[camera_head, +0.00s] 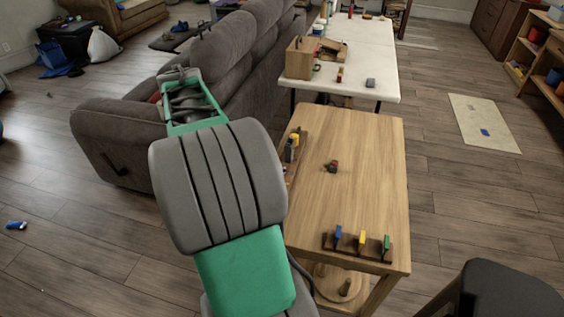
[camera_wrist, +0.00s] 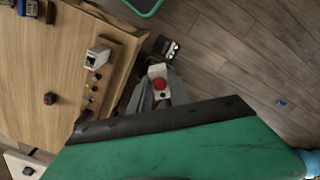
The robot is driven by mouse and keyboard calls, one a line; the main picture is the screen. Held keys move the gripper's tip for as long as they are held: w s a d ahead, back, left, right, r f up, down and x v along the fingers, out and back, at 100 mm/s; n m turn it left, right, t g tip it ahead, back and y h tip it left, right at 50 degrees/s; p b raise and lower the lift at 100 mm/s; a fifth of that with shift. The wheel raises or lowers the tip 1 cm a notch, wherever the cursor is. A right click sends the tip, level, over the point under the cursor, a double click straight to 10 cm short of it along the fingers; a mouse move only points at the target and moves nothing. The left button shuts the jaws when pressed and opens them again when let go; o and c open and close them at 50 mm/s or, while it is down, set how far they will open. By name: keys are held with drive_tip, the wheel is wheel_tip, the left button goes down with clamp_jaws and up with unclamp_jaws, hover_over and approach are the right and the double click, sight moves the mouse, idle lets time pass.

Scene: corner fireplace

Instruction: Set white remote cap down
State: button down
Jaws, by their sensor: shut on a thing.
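In the wrist view my gripper (camera_wrist: 158,92) is shut on a small white piece with a red round spot, which looks like the white remote cap (camera_wrist: 157,70). It is held out beside the edge of the wooden table (camera_wrist: 40,55), with a dark object and floor showing beyond it. In the head view my own arm covers the left of the wooden table (camera_head: 365,140), and I cannot make out the cap there.
A wooden rack (camera_wrist: 118,72) with a pale block (camera_wrist: 98,56) lies along the table edge. A small red and dark object (camera_head: 331,166) sits mid-table, amid bare wood. A front rack (camera_head: 350,251) holds blue, yellow and green pieces. A grey sofa (camera_head: 125,125) stands left.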

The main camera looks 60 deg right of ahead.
drive_tip(key=s+d+f+m+b, duration=0.1)
drive_tip(key=s+d+f+m, duration=0.2)
drive_tip(key=s+d, duration=0.35)
drive_tip(key=s+d+f+m+b, duration=0.1)
drive_tip(key=s+d+f+m, duration=0.15)
drive_tip(key=s, duration=0.75)
drive_tip(key=s+d+f+m+b, duration=0.1)
drive_tip(key=s+d+f+m, duration=0.15)
drive_tip(key=s+d, duration=0.45)
drive_tip(key=s+d+f, duration=0.1)
drive_tip(key=d+f, duration=0.2)
drive_tip(key=d, duration=0.1)
drive_tip(key=d+f+p, duration=0.1)
drive_tip(key=d+f, duration=0.2)
drive_tip(key=d, duration=0.1)
drive_tip(key=s+d+f, duration=0.1)
drive_tip(key=d+f, duration=0.2)
drive_tip(key=d, duration=0.1)
drive_tip(key=shift+s+f, duration=0.3)
drive_tip(key=shift+s, duration=0.05)
wheel_tip(320, 180, down, 3)
drive_tip(key=shift+r, duration=0.1)
